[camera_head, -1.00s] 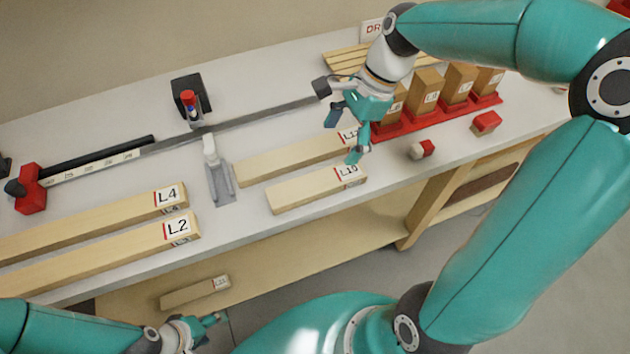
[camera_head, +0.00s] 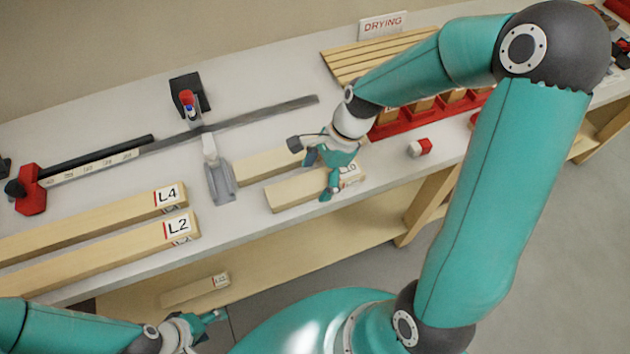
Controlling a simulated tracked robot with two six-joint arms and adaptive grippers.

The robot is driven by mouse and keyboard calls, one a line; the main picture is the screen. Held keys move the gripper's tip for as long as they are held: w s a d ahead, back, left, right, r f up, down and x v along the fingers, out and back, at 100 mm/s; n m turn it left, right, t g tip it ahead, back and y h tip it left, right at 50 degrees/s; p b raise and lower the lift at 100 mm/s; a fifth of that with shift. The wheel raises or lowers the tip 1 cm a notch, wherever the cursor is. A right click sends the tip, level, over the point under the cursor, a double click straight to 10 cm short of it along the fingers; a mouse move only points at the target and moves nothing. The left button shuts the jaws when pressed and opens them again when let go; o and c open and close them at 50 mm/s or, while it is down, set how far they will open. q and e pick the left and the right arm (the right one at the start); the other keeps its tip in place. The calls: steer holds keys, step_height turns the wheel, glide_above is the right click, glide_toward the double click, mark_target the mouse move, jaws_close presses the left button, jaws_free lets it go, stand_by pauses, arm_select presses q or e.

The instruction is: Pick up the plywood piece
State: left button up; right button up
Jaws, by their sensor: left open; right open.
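No piece is marked as plywood, so I cannot tell which one it is. Pale wooden pieces lie on the bench: a long one labelled L4 (camera_head: 95,223), a long one labelled L2 (camera_head: 95,263), a short front one (camera_head: 292,193) and a short one behind it (camera_head: 262,165). Another small labelled piece (camera_head: 190,292) lies on the lower shelf. My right gripper (camera_head: 319,177) is open and empty, over the right end of the short front piece, partly hiding its label; contact is unclear. My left gripper (camera_head: 208,328) is open at the bottom, in front of the lower shelf.
A grey clamp (camera_head: 218,182) stands left of the short pieces, by a long dark bar (camera_head: 265,112). A red rack (camera_head: 390,128) with upright blocks is partly behind my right arm. A red and white block (camera_head: 419,148) sits near the front edge. A slatted rack (camera_head: 375,55) stands behind.

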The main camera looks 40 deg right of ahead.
steer(key=c, duration=1.4)
steer(key=shift+r, duration=0.1)
